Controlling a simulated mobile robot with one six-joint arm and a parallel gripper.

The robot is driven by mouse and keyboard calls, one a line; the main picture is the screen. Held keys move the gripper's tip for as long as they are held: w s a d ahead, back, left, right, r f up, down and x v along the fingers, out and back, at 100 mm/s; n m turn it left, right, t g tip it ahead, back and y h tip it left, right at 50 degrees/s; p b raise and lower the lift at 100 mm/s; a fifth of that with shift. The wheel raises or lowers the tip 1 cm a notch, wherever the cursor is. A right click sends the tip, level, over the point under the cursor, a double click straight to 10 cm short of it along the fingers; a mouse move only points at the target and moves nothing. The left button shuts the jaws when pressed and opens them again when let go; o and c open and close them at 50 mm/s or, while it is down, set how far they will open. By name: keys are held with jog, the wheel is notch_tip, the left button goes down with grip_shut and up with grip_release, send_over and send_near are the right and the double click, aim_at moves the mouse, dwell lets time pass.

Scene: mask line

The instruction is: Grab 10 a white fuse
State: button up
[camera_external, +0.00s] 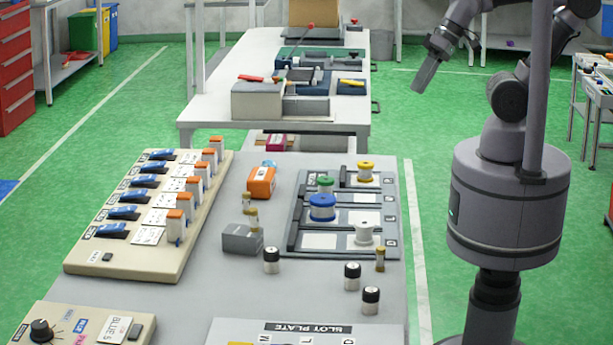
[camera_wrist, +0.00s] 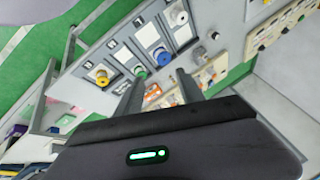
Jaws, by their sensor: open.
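A white spool-shaped piece (camera_external: 363,233) stands upright in the front right slot of a dark tray (camera_external: 292,240); it also shows in the wrist view (camera_wrist: 181,17). Three white cylinders with black tops stand loose on the table: one left of centre (camera_external: 271,262) and two at the front right (camera_external: 352,277) (camera_external: 370,301). Any rating marks are too small to read, so I cannot tell which is the 10 A white fuse. My gripper (camera_external: 426,76) is open and empty, raised over the floor right of the tables. Its two fingers show in the wrist view (camera_wrist: 160,92).
The tray also holds blue (camera_external: 322,207), green (camera_external: 325,185) and yellow (camera_external: 365,172) spools. A small brass cylinder (camera_external: 380,259) stands near its front right corner. A grey block (camera_external: 241,239) and orange box (camera_external: 261,182) lie left. A switch panel (camera_external: 130,245) fills the left side.

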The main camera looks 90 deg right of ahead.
jog(key=w+r+n, duration=0.2)
jog(key=w+n, duration=0.1)
jog(key=w, duration=0.9)
jog(key=n+g, duration=0.2)
jog(key=n, duration=0.4)
send_over(249, 193)
jog(key=s+d, duration=0.3)
jog(key=s, duration=0.3)
notch_tip(249, 193, down, 17)
jog(key=b+x, duration=0.3)
jog(key=x, duration=0.9)
jog(key=shift+w+f, duration=0.3)
jog(key=b+x, duration=0.2)
jog(key=x, duration=0.4)
jog(key=shift+w+b, duration=0.2)
jog(key=shift+b, duration=0.2)
jog(key=shift+r, duration=0.2)
grip_shut()
